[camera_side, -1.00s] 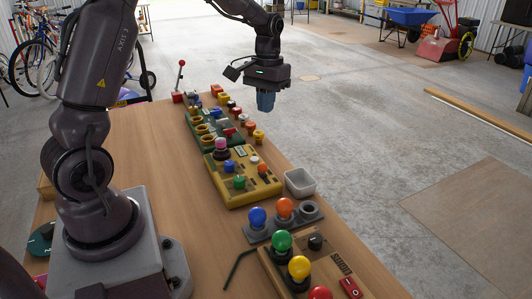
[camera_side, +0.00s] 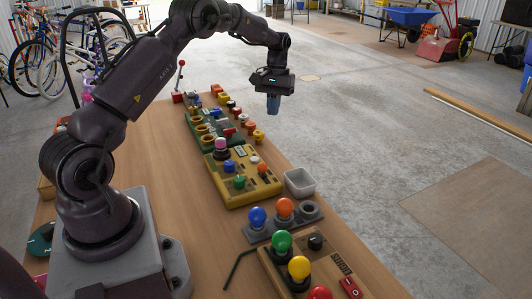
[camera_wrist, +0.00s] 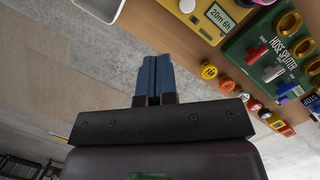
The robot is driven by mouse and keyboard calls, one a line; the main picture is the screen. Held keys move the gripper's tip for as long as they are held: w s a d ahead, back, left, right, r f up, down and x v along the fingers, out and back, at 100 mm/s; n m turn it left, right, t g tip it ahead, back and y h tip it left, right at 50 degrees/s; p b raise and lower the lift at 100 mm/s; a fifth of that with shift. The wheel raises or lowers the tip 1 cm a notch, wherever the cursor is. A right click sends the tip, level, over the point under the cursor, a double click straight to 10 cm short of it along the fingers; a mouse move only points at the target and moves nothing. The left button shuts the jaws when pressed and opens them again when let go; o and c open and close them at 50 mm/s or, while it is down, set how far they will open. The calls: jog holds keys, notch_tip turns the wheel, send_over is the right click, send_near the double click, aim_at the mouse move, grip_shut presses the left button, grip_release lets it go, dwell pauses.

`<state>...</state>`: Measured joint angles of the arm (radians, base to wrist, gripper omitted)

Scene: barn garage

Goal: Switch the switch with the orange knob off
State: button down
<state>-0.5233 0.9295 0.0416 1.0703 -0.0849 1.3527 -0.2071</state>
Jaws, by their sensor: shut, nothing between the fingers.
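My gripper (camera_side: 273,110) hangs shut and empty above the floor, just right of the table's far part. In the wrist view its blue fingers (camera_wrist: 158,62) are together, with nothing between them. Several orange parts show in the side view: an orange knob (camera_side: 263,168) on the yellow panel (camera_side: 237,198), an orange ball (camera_side: 285,205) in a grey holder, and a small orange knob (camera_side: 250,126) beside the green panel. I cannot tell which belongs to the named switch, or its on or off state. My gripper touches none of them.
The green hose splitter panel (camera_wrist: 257,50) has a row of small coloured knobs along its edge. A white bin (camera_side: 299,182) stands beside the yellow panel. A red-knobbed lever (camera_side: 181,64) rises at the far end.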

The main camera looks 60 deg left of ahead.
aim_at(262, 169)
jog(key=s+d+f, duration=0.1)
jog(key=f, duration=0.2)
jog(key=s+d+f, duration=0.1)
jog(key=f, duration=0.3)
jog(key=s+d+f, duration=0.1)
jog(key=f, duration=0.2)
jog(key=shift+s+d+f, duration=0.15)
jog(key=shift+f, duration=0.25)
jog(key=shift+s+d+f, duration=0.25)
jog(key=shift+s+d, duration=0.15)
jog(key=shift+s, duration=0.05)
